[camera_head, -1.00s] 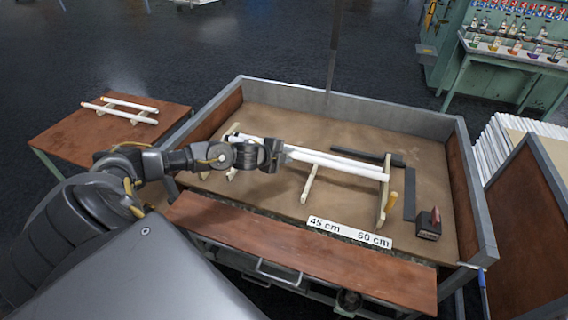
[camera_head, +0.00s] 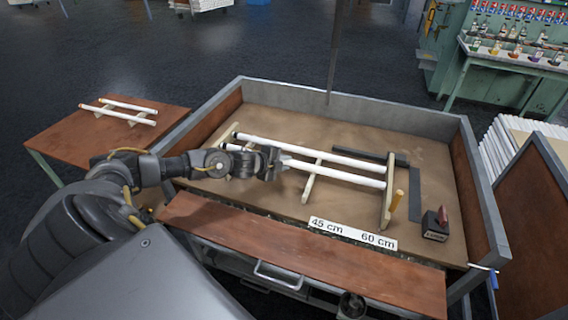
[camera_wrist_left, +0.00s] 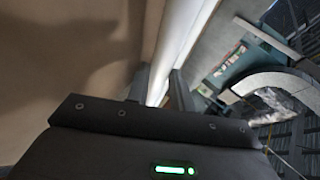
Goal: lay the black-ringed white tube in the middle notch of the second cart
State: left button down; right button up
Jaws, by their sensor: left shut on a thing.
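My left gripper (camera_head: 280,162) is shut around a long white tube (camera_head: 335,175) over the wooden bed of the large cart (camera_head: 350,118). The wrist view shows this white tube (camera_wrist_left: 178,45) between the fingers (camera_wrist_left: 157,88). A second long white tube (camera_head: 325,151) runs roughly parallel, farther back. A dark mark shows at its left end, but I cannot tell which tube carries the black ring. Pale notched supports (camera_head: 311,178) stand under the tubes. I cannot tell whether the held tube touches them. My right gripper is out of view.
A small table (camera_head: 70,140) at left bears two shorter tubes (camera_head: 128,104) on supports. Dark bars (camera_head: 412,190) and a dark block with a red top (camera_head: 435,226) lie at the cart's right. A label (camera_head: 352,233) reads 45 cm and 60 cm.

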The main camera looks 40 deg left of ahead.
pick_arm(q)
jog(key=shift+f, duration=0.35)
jog(key=c, duration=1.2)
grip_release()
jog(key=shift+c, duration=0.2)
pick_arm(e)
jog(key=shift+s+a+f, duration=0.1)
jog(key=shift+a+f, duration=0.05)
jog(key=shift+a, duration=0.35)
pick_arm(q)
jog(key=shift+r, duration=0.25)
jog(key=shift+r+p, duration=0.3)
jog(key=shift+r, duration=0.2)
jog(key=v, duration=1.1)
jog(key=shift+s+b, duration=0.4)
jog(key=shift+b, duration=0.05)
jog(key=shift+a, duration=0.1)
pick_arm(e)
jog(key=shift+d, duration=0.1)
